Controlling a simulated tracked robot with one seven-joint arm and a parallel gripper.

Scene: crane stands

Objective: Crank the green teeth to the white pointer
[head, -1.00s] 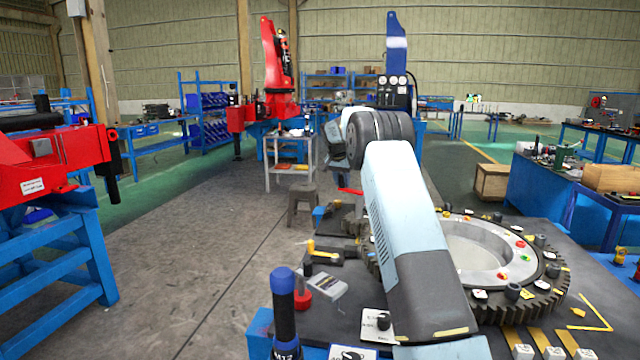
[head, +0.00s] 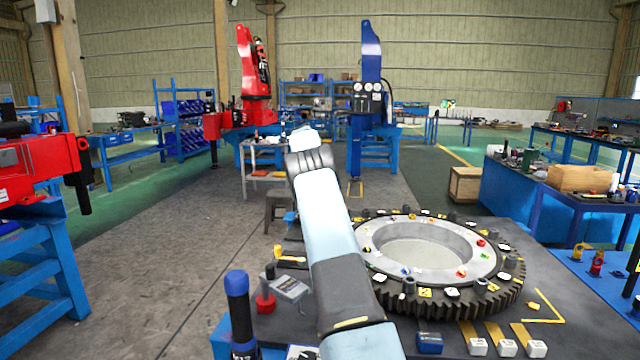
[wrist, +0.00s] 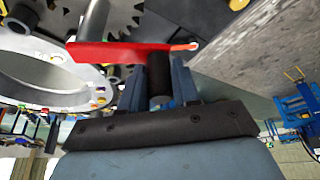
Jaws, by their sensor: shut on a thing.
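The large dark toothed gear ring (head: 505,290) lies flat on the bench right of my arm in the head view, around a pale inner ring (head: 465,275). Small coloured and white markers sit on it. I cannot pick out the green teeth or the white pointer for certain. In the wrist view, a red crank arm (wrist: 110,53) crosses above my gripper (wrist: 160,85). My gripper is shut on the crank's black handle (wrist: 160,68). A small pinion gear (wrist: 110,18) and part of the pale ring show beyond. My arm hides the crank and gripper in the head view.
A dark blue-capped cylinder (head: 238,305) and a red-based post (head: 266,295) stand left of my arm. A side bench (head: 520,195) stands at right.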

